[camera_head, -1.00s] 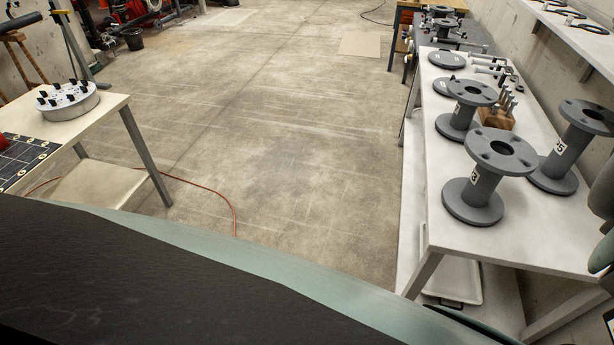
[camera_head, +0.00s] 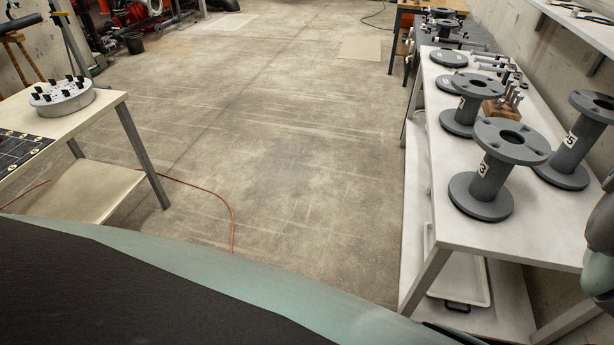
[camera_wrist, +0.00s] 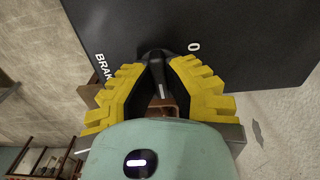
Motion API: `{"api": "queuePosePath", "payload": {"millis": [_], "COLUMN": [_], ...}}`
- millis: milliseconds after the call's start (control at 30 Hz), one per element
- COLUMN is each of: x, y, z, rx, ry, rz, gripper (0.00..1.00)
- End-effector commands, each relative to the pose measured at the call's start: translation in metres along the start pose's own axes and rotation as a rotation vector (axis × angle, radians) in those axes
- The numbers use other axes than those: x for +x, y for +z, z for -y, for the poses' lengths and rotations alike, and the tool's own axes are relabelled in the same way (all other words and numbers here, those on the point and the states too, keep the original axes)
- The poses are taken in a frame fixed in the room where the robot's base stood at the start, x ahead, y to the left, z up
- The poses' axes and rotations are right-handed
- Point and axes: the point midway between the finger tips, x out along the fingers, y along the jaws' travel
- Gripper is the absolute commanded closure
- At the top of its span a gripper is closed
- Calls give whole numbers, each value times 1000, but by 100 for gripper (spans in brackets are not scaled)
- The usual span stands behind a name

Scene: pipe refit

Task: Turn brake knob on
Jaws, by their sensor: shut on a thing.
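The brake knob (camera_wrist: 157,68) is a black knob with a white pointer line, on a dark panel (camera_wrist: 230,30) in the wrist view. The panel carries the white letters "BRAK" to the left of the knob and a "0" to the right. My gripper (camera_wrist: 157,82) has yellow stepped fingers, one on each side of the knob, and is shut on it. The pointer line runs along the knob toward my palm. The head view does not show the knob, the panel or the gripper.
In the head view, a white table (camera_head: 440,190) on the right holds grey flanged pipe pieces (camera_head: 490,180). A table (camera_head: 80,120) on the left holds a round grey fixture (camera_head: 62,97) with black knobs. An orange cable (camera_head: 220,205) lies on the otherwise clear floor between them.

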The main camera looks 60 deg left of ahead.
Motion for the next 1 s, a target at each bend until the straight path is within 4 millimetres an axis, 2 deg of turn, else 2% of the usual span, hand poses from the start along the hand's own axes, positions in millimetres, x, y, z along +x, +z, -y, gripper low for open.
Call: {"api": "queuePosePath", "payload": {"millis": [667, 700, 933, 1000], "x": [0, 0, 0, 0], "y": [2, 2, 2, 1], "z": [0, 0, 0, 0], "rx": [55, 55, 56, 56], "ry": [-2, -2, -1, -1], "rz": [1, 1, 1, 1], "gripper": [100, 83, 59, 58]}}
